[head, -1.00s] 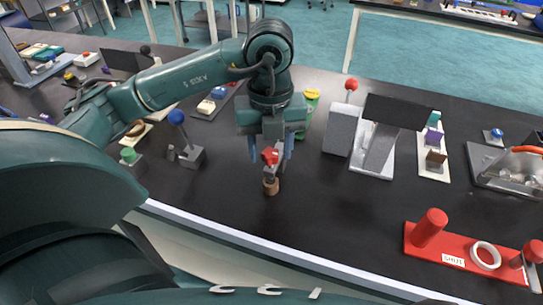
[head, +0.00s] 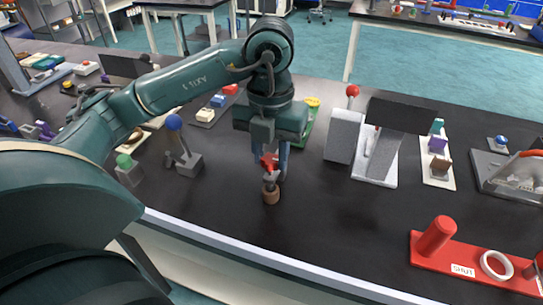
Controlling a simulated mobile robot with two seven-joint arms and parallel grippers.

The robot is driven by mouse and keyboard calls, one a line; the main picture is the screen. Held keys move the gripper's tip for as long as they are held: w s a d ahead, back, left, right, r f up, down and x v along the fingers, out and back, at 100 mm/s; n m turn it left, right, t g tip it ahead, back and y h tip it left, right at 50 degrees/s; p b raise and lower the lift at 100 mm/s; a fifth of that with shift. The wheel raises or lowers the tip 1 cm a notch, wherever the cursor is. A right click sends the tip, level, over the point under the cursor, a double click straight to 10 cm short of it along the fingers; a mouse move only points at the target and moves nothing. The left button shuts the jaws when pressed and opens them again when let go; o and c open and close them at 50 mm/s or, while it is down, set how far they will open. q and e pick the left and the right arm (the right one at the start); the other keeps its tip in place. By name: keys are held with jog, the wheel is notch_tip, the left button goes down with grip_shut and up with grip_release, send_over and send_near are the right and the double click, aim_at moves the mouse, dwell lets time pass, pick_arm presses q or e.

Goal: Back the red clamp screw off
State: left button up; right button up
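The red clamp screw (head: 269,162) tops a small grey clamp (head: 271,180) on a brown round base (head: 271,196), standing upright on the black bench near its front edge. My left gripper (head: 271,172) points straight down over it. Its two blue fingers are apart, one to the left of the red head and one to the right and behind. I see a gap at the fingers, and no clear contact with the screw. The far side of the screw is hidden. My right gripper is not in view.
Right of the gripper stand a grey block with a red-ball lever (head: 346,130) and a black-topped grey stand (head: 380,155). A blue-ball lever (head: 184,150) stands to the left. A red board (head: 465,268) lies front right. Bare bench lies between.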

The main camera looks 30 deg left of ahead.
pick_arm(q)
jog(key=c, duration=0.3)
jog(key=n+p, duration=0.1)
jog(key=n, duration=0.3)
jog(key=shift+n, duration=0.4)
jog(key=shift+c, duration=0.2)
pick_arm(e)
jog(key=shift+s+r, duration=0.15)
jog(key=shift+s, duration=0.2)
pick_arm(q)
jog(key=shift+r+n+p, duration=0.1)
jog(key=shift+n+p, duration=0.2)
jog(key=shift+n, duration=0.4)
jog(key=n, duration=0.3)
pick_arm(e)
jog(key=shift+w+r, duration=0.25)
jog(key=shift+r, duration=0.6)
pick_arm(q)
jog(key=shift+p, duration=0.3)
